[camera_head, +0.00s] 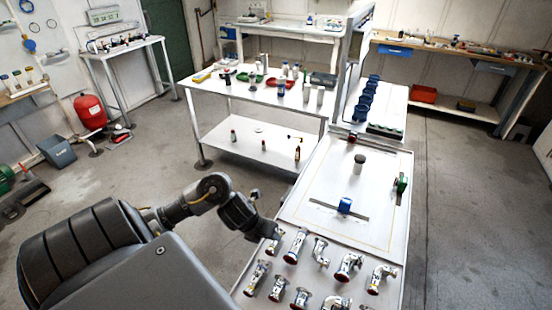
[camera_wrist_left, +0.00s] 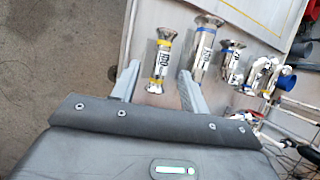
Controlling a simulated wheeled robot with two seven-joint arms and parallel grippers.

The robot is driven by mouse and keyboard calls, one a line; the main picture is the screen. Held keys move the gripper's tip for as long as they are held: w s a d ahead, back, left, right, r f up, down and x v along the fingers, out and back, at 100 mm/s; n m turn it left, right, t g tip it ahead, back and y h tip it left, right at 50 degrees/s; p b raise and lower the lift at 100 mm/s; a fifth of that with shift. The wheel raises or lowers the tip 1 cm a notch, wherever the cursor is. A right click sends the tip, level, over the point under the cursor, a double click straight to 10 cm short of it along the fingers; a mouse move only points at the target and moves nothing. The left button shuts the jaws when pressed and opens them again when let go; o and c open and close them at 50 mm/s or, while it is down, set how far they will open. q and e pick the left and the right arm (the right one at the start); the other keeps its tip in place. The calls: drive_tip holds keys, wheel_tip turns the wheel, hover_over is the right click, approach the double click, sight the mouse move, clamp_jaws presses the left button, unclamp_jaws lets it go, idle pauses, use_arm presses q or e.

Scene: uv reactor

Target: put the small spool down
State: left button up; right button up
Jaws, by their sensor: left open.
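A small metal spool with a yellow band and a label (camera_wrist_left: 161,58) lies on the white bench top near its left edge. In the head view the spool (camera_head: 274,243) shows just beyond the end of my left arm, partly covered. My left gripper (camera_wrist_left: 158,76) is open, with one finger on each side of the spool's near end. I see a gap between the spool and each finger, and cannot tell its height above the bench. In the head view the left gripper (camera_head: 268,232) is small and dark. My right gripper is not in view.
A larger spool with a blue band (camera_wrist_left: 205,43) lies close to the right of the left gripper. Several elbows and fittings (camera_head: 348,267) stand in rows on the bench (camera_head: 310,222). A blue clamp on a rail (camera_head: 345,206) and a grey-topped cylinder (camera_head: 358,164) stand farther back.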

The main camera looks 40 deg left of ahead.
sight(276, 244)
use_arm(q)
drive_tip(key=shift+b+x, duration=0.4)
drive_tip(key=shift+x, duration=2.3)
drive_tip(key=shift+s+d, duration=0.1)
drive_tip(key=shift+s, duration=0.05)
clamp_jaws()
